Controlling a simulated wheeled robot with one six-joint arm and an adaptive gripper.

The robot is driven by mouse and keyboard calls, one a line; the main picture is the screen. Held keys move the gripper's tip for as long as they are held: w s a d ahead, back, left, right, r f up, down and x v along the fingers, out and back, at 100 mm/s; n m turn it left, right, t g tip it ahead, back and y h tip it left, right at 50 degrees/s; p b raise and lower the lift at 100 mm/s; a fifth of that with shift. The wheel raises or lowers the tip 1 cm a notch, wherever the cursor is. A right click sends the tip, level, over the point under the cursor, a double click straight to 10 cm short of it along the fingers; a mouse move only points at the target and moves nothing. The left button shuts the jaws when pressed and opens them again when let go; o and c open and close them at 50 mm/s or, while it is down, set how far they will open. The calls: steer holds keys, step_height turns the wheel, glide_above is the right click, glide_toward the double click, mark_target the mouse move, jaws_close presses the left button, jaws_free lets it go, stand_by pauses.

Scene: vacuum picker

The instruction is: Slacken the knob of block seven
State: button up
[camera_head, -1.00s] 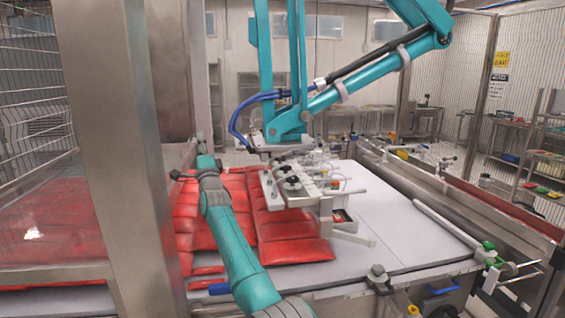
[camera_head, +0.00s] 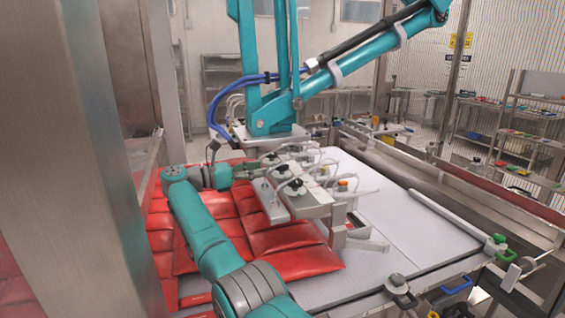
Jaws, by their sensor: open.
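The vacuum picker head (camera_head: 308,207) hangs low over red packs on the table. Several small blocks with black knobs sit on it; a front knob (camera_head: 292,185) shows clearly, and others sit behind it. No block numbers are readable, so I cannot tell which is block seven. My gripper (camera_head: 255,170) is at the left side of the head, at the end of my teal arm, close to the knobs. It is open; its fingers are small and partly lost against the blocks. I cannot tell whether they touch or surround a knob.
Red packs (camera_head: 290,264) cover the table's left part, below my arm. The white tabletop (camera_head: 410,235) is clear at right. The picker's teal arm (camera_head: 350,65) and blue hoses (camera_head: 217,105) rise behind the head. A metal post (camera_head: 95,150) stands close at left.

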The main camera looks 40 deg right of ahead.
mark_target(289, 173)
steer(key=x, duration=1)
steer(key=shift+s+d, duration=0.15)
steer(key=shift+d, duration=0.15)
steer(key=shift+c, duration=0.2)
jaws_close()
